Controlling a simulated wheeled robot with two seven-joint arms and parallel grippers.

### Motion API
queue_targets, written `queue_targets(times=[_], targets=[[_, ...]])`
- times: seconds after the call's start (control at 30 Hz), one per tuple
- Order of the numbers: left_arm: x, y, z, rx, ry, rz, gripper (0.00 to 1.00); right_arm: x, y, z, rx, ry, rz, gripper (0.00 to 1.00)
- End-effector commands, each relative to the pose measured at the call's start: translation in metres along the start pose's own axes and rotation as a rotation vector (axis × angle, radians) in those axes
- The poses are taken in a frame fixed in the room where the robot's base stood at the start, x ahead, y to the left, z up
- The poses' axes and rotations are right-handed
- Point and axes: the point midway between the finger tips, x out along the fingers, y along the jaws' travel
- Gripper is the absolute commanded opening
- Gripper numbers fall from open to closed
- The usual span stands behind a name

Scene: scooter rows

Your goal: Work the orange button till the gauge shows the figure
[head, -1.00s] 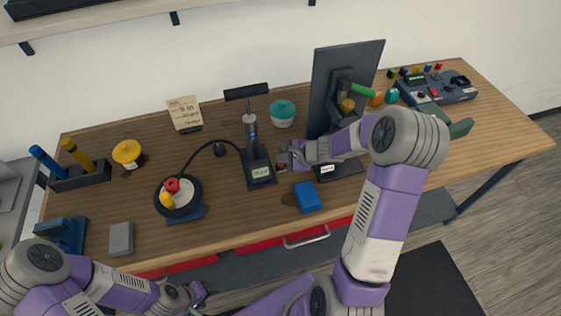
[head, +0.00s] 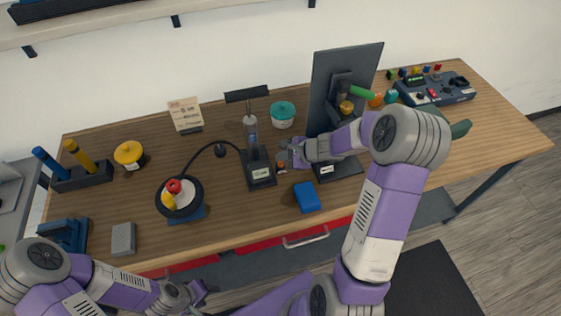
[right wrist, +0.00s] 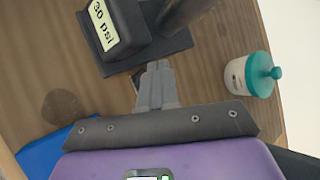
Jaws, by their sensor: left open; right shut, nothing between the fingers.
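The hand pump (head: 250,132) stands upright on the bench with a gauge box at its foot. The gauge display (head: 261,174) is lit pale; in the right wrist view the display (right wrist: 102,22) reads 30 psi. A small orange spot, seemingly the orange button (head: 281,166), shows right of the gauge; it is not visible in the wrist view. My right gripper (head: 283,155) is shut and empty, just behind this spot; its fingertips (right wrist: 156,66) point toward the pump base. I cannot tell whether they touch anything. My left gripper (head: 194,292) is open, low in front of the bench.
A note card (head: 185,114) with handwriting too small to read stands at the back.

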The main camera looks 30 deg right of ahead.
Motion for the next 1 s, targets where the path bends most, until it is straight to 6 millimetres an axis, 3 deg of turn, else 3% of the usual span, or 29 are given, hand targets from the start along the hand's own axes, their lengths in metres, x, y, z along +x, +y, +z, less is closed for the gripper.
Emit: queue_targets(times=[0.27, 0.7, 1.0], targets=[[-0.004, 0.002, 0.0, 0.0, 0.0, 0.0, 0.58, -0.004, -0.003, 0.003, 0.0, 0.0, -0.001, 0.0], [-0.037, 0.014, 0.002, 0.0, 0.0, 0.0, 0.58, -0.034, -0.025, 0.025, 0.0, 0.0, -0.002, 0.0], [-0.037, 0.014, 0.002, 0.0, 0.0, 0.0, 0.58, -0.035, -0.025, 0.025, 0.001, 0.0, -0.001, 0.0]])
